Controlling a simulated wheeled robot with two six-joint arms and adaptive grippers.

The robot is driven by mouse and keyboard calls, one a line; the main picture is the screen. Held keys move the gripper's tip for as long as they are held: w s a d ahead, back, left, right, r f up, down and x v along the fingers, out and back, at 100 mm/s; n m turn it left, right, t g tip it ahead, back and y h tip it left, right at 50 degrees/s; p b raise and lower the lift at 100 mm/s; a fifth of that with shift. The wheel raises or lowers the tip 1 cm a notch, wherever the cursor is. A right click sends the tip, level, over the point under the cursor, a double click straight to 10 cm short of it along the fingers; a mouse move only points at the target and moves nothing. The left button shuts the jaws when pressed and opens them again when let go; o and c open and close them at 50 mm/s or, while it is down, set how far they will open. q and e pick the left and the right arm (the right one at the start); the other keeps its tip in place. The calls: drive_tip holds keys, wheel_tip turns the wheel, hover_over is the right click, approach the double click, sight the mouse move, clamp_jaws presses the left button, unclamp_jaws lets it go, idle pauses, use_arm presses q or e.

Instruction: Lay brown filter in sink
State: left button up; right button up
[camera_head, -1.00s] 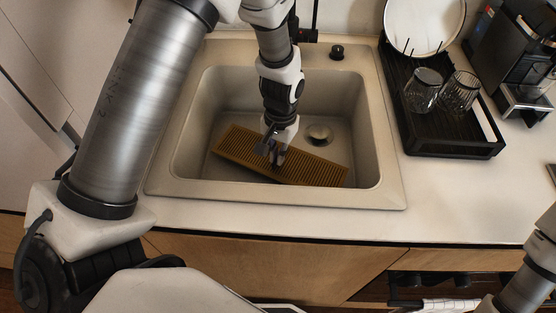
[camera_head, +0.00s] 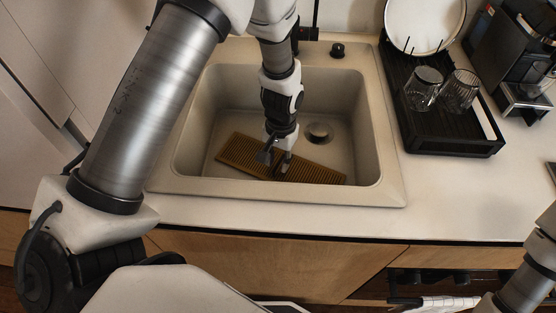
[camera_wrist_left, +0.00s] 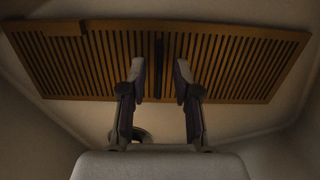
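The brown filter (camera_head: 240,153) is a slatted rectangular panel. It lies slanted in the sink (camera_head: 215,188), apparently flat on the basin floor, with its right end nearer the front wall. My left gripper (camera_head: 274,161) points down into the basin over the filter's middle. In the left wrist view, its two fingers (camera_wrist_left: 160,75) are spread apart, with the slatted filter (camera_wrist_left: 80,65) beyond them and a dark central slot showing between them. The fingers touch neither side of that slot.
The drain (camera_head: 319,132) lies behind the filter. The tap base stands at the sink's back rim. A black dish rack (camera_head: 455,141) with two glasses (camera_head: 423,88) and a plate (camera_head: 424,22) stands right of the sink, beside a coffee machine (camera_head: 515,55). The front right counter (camera_head: 460,205) is clear.

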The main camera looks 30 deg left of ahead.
sight(279, 162)
use_arm(q)
drive_tip(key=r, duration=0.7)
drive_tip(key=shift+w, duration=0.3)
